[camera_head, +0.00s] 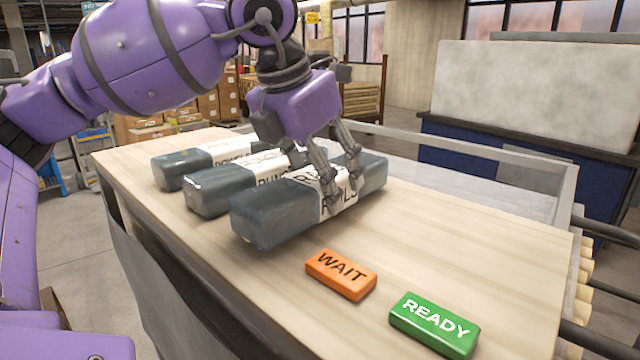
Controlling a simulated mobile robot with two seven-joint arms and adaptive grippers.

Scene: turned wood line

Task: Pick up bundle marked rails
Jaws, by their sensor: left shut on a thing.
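Three long dark grey-green bundles with white paper bands lie side by side on the wooden table top (440,240). My left gripper (345,193) is over the nearest bundle (275,215) and shut on it across its white band. The middle bundle (222,192) has a band that seems to start with RUN. The far bundle (183,170) has a band partly hidden by the gripper. My right gripper is not in view.
An orange WAIT block (341,274) and a green READY block (434,325) lie on the table in front of the bundles. A metal rail (480,162) edges the table's far side. The table's right part is clear.

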